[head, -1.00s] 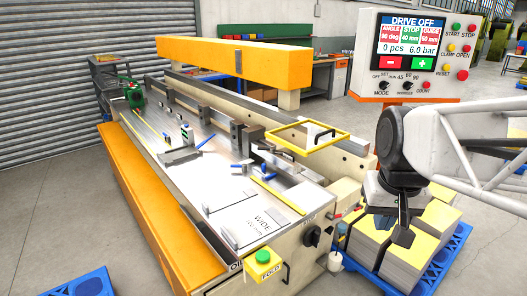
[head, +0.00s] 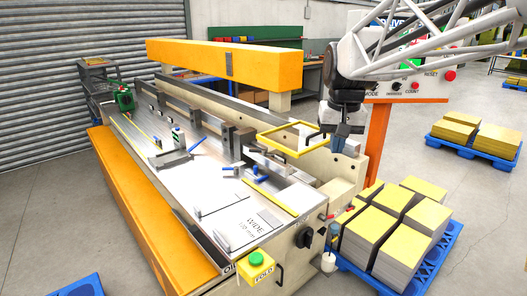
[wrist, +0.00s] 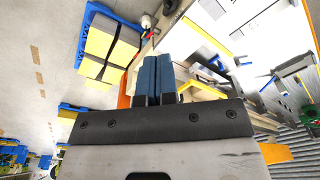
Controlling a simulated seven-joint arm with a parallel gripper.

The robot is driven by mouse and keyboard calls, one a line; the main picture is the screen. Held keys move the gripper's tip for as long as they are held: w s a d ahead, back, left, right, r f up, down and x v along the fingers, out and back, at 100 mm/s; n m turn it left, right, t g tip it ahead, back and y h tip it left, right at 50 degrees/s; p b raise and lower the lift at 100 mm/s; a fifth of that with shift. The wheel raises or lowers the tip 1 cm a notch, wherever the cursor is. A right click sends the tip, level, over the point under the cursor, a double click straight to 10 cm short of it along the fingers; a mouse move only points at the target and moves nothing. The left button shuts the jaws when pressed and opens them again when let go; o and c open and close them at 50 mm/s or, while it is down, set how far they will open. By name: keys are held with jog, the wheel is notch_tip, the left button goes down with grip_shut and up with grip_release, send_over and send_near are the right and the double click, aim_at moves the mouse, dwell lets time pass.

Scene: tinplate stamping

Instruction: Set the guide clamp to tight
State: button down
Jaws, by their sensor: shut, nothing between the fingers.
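The machine bed (head: 165,135) carries several small blue levers. One blue lever (head: 198,142) stands by a bracket on the left part of the bed. Another blue lever (head: 261,178) lies nearer the yellow strip, with a further blue handle (head: 236,165) beside it. None is labelled legibly, so I cannot tell which is the guide clamp or how it is set. My gripper (head: 338,146) is shut and empty, hanging by the right end of the yellow frame, apart from the levers. In the wrist view its blue fingertips (wrist: 157,72) are together.
The yellow frame (head: 275,147) stands between my gripper and the levers. A long orange beam (head: 215,60) spans the back of the machine. The control panel (head: 405,88) is partly hidden behind my arm. Sheet stacks (head: 400,212) on a blue pallet stand at lower right.

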jog(key=w+a+f+g, duration=0.1)
jog(key=w+a, duration=0.5)
jog(key=w, duration=0.5)
jog(key=w+a, duration=0.5)
jog(key=w, duration=0.5)
jog(key=w+a+f+g, duration=0.1)
jog(key=w+a, duration=0.5)
jog(key=w, duration=0.5)
jog(key=w+a+f+n+g, duration=0.1)
jog(key=w+a+f+g, duration=0.1)
jog(key=w+a+f, duration=1.5)
jog(key=w+a, duration=0.1)
jog(key=a, duration=0.2)
jog(key=shift+a+f, duration=0.25)
jog(key=shift+f, duration=0.1)
jog(key=shift+f, duration=0.1)
jog(key=shift+h, duration=0.3)
jog(key=x, duration=1)
jog(key=shift+s+d+f, duration=0.1)
jog(key=shift+s, duration=0.75)
jog(key=shift+s+d+f, duration=0.1)
jog(key=shift+s+f, duration=0.1)
jog(key=shift+s, duration=0.3)
jog(key=shift+s+f, duration=0.15)
jog(key=shift+s, duration=0.3)
